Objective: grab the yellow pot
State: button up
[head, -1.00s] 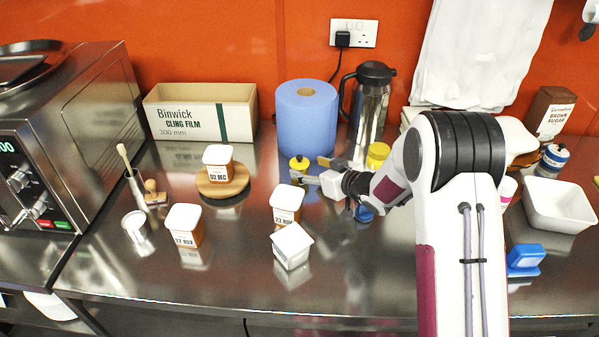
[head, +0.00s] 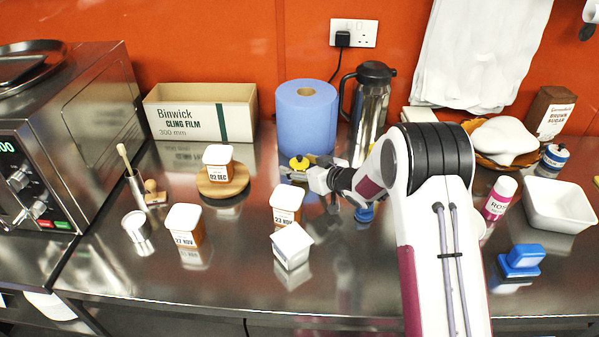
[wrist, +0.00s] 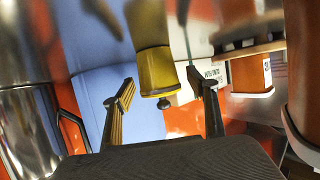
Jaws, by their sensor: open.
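The yellow pot (head: 299,163) is small, with a dark knob on top. It stands upright on the steel counter in front of the blue paper roll (head: 307,118). My gripper (head: 304,168) is open and low at the pot, partly covering it in the head view. In the wrist view, which is turned over, the pot (wrist: 157,70) shows between the two spread fingers of my gripper (wrist: 160,82), with gaps on both sides. The fingers do not appear closed on it.
A white-lidded jar (head: 287,203) and a white tub (head: 292,245) stand nearer the front. A jar on a round wooden board (head: 223,186) is to the left. A steel flask (head: 371,105) stands behind my arm. The counter's front middle is clear.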

dwell(0.5)
jog(key=c, duration=1.4)
jog(key=shift+o, duration=0.2)
jog(key=shift+r, duration=0.3)
jog(key=shift+r, duration=4.6)
jog(key=shift+a+r, duration=0.1)
